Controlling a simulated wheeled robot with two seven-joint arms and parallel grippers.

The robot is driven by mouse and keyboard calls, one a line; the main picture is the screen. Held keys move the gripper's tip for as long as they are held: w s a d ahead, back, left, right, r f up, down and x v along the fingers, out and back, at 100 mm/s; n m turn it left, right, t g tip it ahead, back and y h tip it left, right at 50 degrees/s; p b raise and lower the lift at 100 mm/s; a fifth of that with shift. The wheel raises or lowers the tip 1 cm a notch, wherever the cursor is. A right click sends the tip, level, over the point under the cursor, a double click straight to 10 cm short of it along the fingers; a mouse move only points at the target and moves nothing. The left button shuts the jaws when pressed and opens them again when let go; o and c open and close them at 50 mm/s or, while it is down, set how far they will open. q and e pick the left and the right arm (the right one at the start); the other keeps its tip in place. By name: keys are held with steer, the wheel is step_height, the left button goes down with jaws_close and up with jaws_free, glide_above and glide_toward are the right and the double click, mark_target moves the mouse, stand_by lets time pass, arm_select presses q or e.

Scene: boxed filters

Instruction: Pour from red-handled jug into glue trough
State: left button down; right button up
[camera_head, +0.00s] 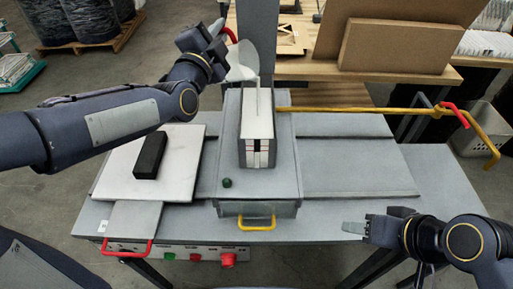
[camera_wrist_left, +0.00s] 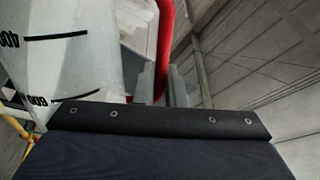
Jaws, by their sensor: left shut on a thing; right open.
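The jug (camera_head: 242,62) is whitish and translucent with a red handle (camera_head: 229,34). It is tilted, near the far end of the grey machine on the table. My left gripper (camera_head: 219,31) is shut on the red handle. In the left wrist view the jug (camera_wrist_left: 75,50) shows dark graduation marks, and the red handle (camera_wrist_left: 166,40) runs down between the fingers (camera_wrist_left: 162,85). The tall box-like unit (camera_head: 257,125) stands on the machine; I cannot tell which part is the glue trough. The jug's contents are not clear. My right gripper (camera_head: 362,228) is open and empty at the table's front right.
A black block (camera_head: 150,155) lies on a white plate (camera_head: 120,185) at left. A yellow bar (camera_head: 370,110) with a red grip extends right from the machine. Brown boards (camera_head: 395,46) stand behind. The grey surface (camera_head: 355,170) at right is clear.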

arm_select(q)
steer(key=shift+s+d+f+m+b, duration=0.3)
steer(key=shift+d+f+m+b, duration=0.4)
steer(key=shift+m, duration=0.4)
stand_by(4.5)
steer(key=shift+r, duration=0.1)
stand_by(1.4)
steer(key=shift+w+a+r+n, duration=0.2)
steer(key=shift+a+r+n, duration=0.3)
steer(key=shift+n, duration=0.2)
steer(key=shift+w+a+r+n, duration=0.2)
steer(key=shift+a+r+n, duration=0.2)
steer(key=shift+n, duration=0.3)
